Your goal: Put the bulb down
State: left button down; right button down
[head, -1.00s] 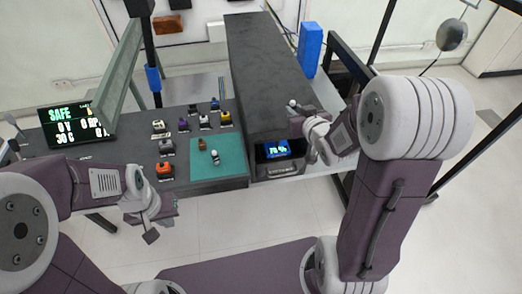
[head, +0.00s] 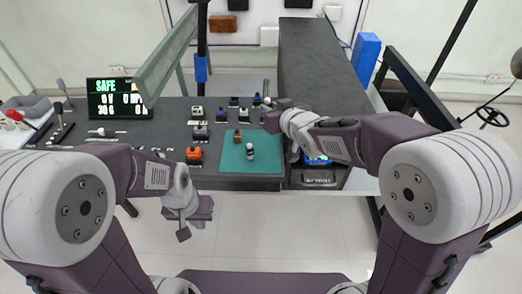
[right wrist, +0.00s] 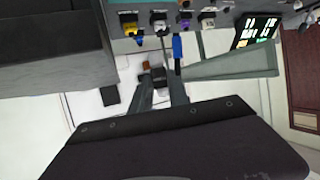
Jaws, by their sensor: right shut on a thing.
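My right gripper (head: 272,106) is over the back right corner of the teal mat (head: 230,168), beside the long dark housing. It is shut on a small pale rounded thing at its tip, which looks like the bulb (head: 267,101). The gripper hides most of it, and I cannot make it out in the right wrist view. My left gripper (head: 190,212) hangs in front of the bench, away from the mat; its jaws are too small to read. A small white-and-black piece (head: 249,151) and a brown piece (head: 238,136) stand on the mat.
Several switch-like blocks stand left of the mat, including an orange one (head: 194,155). A screen reading SAFE (head: 115,98) stands further left. The mat's front is clear.

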notch_tip(320, 180, down, 14)
jog(key=b, duration=0.3)
jog(key=shift+w+f, duration=0.1)
jog(key=shift+f+b, duration=0.2)
jog(key=shift+b, duration=0.2)
jog(key=c, duration=1.3)
grip_release()
jog(key=shift+o, duration=0.2)
jog(key=shift+r, duration=0.1)
